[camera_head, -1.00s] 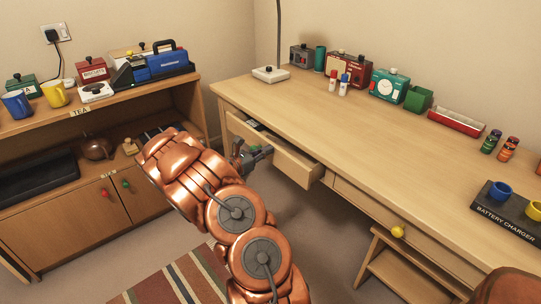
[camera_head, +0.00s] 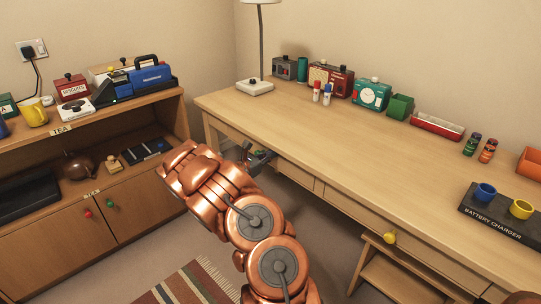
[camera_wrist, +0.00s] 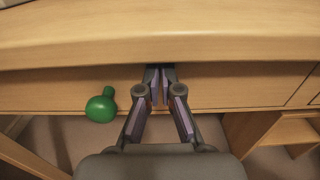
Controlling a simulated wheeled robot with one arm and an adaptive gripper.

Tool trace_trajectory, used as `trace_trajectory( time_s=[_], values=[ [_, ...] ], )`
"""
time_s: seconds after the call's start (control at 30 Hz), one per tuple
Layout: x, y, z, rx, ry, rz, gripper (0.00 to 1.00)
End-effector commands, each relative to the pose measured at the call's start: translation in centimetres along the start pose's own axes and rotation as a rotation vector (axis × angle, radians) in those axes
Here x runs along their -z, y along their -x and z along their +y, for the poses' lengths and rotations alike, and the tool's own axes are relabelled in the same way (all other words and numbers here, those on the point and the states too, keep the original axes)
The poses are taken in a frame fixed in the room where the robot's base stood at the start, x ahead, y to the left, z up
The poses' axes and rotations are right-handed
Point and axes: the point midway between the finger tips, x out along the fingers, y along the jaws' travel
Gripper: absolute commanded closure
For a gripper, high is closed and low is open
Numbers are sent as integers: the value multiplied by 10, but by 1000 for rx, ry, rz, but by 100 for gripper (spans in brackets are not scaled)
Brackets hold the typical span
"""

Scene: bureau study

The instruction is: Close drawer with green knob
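The drawer with the green knob is under the left part of the desk. Its front (camera_head: 297,174) now looks flush or nearly flush with the desk front in the head view. In the wrist view its wooden front (camera_wrist: 60,90) spans the picture just below the desk top's edge. The round green knob (camera_wrist: 101,108) sticks out left of my gripper (camera_wrist: 162,76), apart from it. My gripper is shut and empty, fingertips at the drawer front, seemingly touching it. In the head view my arm largely hides my gripper (camera_head: 264,157) and the knob.
A second drawer with a yellow knob (camera_head: 389,238) is farther right, above a wooden step stool (camera_head: 395,275). The low cabinet (camera_head: 45,245) on the left has red and green (camera_head: 110,203) door knobs. The desk top (camera_head: 330,130) holds several items along the back.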

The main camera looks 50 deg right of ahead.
Motion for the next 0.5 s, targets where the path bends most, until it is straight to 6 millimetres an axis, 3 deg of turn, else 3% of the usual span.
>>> trace_trajectory(
  time_s=[0.07,0.23,0.5],
  values=[
    [-3,-6,-4,9,-2,-4,100],
    [-4,5,-3,6,-1,-5,100],
    [-3,56,0,-8,-1,-4,100]
  ],
)
